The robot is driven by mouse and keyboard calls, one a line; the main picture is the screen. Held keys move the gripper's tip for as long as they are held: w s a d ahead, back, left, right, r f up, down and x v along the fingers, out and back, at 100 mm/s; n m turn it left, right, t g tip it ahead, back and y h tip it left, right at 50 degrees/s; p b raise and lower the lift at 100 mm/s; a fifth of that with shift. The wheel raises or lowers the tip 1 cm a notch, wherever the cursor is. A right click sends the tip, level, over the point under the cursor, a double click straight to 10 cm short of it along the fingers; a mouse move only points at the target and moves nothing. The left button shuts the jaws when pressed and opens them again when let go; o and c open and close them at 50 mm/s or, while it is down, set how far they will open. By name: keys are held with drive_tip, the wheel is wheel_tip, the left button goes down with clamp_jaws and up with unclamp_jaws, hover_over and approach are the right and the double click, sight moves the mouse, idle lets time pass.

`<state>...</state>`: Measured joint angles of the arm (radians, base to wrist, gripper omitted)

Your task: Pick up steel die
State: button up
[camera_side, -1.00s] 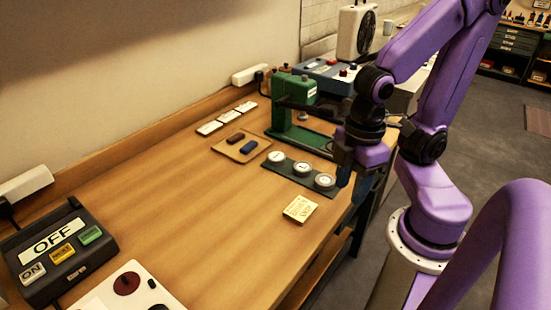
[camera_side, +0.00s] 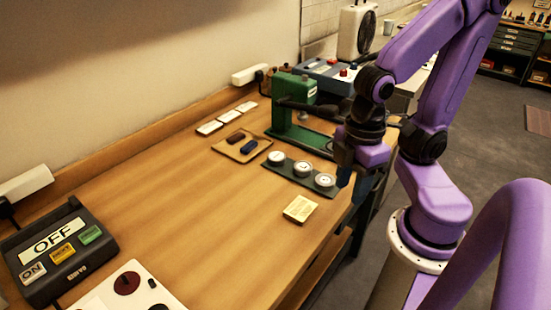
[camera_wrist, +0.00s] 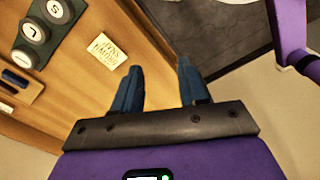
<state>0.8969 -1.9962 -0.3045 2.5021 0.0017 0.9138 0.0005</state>
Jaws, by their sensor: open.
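Three round grey dies with pale lettered faces sit in a row on a dark green strip (camera_side: 285,168). The one nearest the table edge (camera_side: 325,181) bears an S in the wrist view (camera_wrist: 55,10); the middle one (camera_side: 302,169) bears an L (camera_wrist: 31,30). The third (camera_side: 277,157) shows no clear letter. No face reads "steel" in full, so which is the steel die is not certain. My gripper (camera_wrist: 160,70) is open and empty, its two blue fingers apart. In the side view my gripper (camera_side: 346,174) hangs just right of the S die, near the table edge, above the surface.
A cream lettered block (camera_side: 300,208) lies in front of the dies. A wooden tray (camera_side: 228,151) holds a dark red and a blue bar. A green press (camera_side: 298,120) stands behind. An OFF/ON switch box (camera_side: 60,252) is at front left. The middle of the table is clear.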

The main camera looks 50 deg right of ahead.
drive_tip(key=o, duration=0.9)
drive_tip(key=shift+c, duration=0.2)
drive_tip(key=w+m+h, duration=0.1)
drive_tip(key=w+m, duration=0.6)
drive_tip(key=w, duration=0.1)
drive_tip(key=m+h, duration=0.4)
drive_tip(key=m, duration=1.7)
hover_over(277, 156)
drive_tip(key=a, duration=0.2)
drive_tip(key=shift+t, duration=0.4)
wheel_tip(277, 156, down, 10)
drive_tip(key=shift+a+f, duration=0.1)
drive_tip(key=shift+a, duration=0.05)
drive_tip(key=shift+s+x, duration=0.2)
drive_tip(key=shift+x, duration=2.4)
